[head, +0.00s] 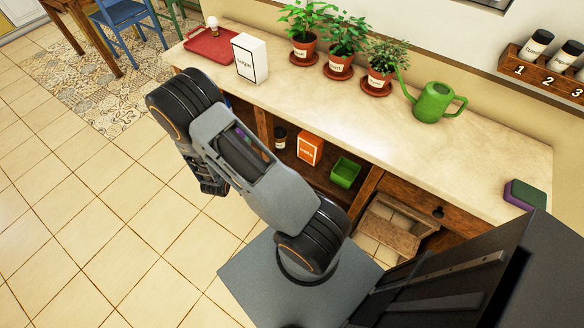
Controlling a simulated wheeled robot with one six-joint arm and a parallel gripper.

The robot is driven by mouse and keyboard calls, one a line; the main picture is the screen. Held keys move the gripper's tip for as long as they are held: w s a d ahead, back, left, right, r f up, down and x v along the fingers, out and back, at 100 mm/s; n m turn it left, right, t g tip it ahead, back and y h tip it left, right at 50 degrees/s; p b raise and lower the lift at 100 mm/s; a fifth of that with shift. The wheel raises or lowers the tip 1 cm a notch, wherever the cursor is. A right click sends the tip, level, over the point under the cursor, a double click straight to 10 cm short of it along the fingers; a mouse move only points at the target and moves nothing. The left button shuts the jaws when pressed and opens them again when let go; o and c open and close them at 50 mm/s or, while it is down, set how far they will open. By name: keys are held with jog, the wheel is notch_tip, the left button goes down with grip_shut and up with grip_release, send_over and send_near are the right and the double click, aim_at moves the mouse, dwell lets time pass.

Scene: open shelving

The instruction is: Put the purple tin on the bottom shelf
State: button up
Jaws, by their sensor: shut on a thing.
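My gripper (213,186) hangs low at the left, in front of the counter and mostly behind my own arm. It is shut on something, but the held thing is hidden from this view. I cannot make out the purple tin for certain; only a small purple patch shows at a gap in my arm. The open shelving (368,192) is under the counter. Its visible shelf holds an orange box (310,148), a green bin (345,172) and a dark jar (280,138). My arm hides much of the lower shelving.
The worktop (440,150) carries a red tray (211,47), a white box (250,58), potted plants (340,48), a green watering can (434,102) and a purple-and-green block (525,195). The tiled floor at left is clear.

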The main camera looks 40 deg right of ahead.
jog(key=s+d+f+m+g+h+b, duration=0.15)
jog(key=s+d+f+b, duration=0.45)
jog(key=f, duration=0.6)
jog(key=s+d+f+m+g+b, duration=0.1)
jog(key=s+d+f+g+b, duration=0.2)
jog(key=f+b, duration=0.75)
jog(key=s+d+f+m+g+h+b, duration=0.15)
jog(key=s+d+f+b, duration=0.3)
jog(key=f, duration=0.95)
jog(key=s+d+f, duration=0.6)
jog(key=s+d, duration=0.3)
jog(key=w+d+f+b, duration=0.3)
jog(key=w+f+b, duration=0.5)
jog(key=w+f, duration=0.4)
jog(key=shift+w+f+m+g, duration=0.3)
jog(key=shift+w+f, duration=0.05)
jog(key=shift+f, duration=0.3)
jog(key=shift+d+f+b, duration=0.1)
jog(key=shift+b, duration=0.3)
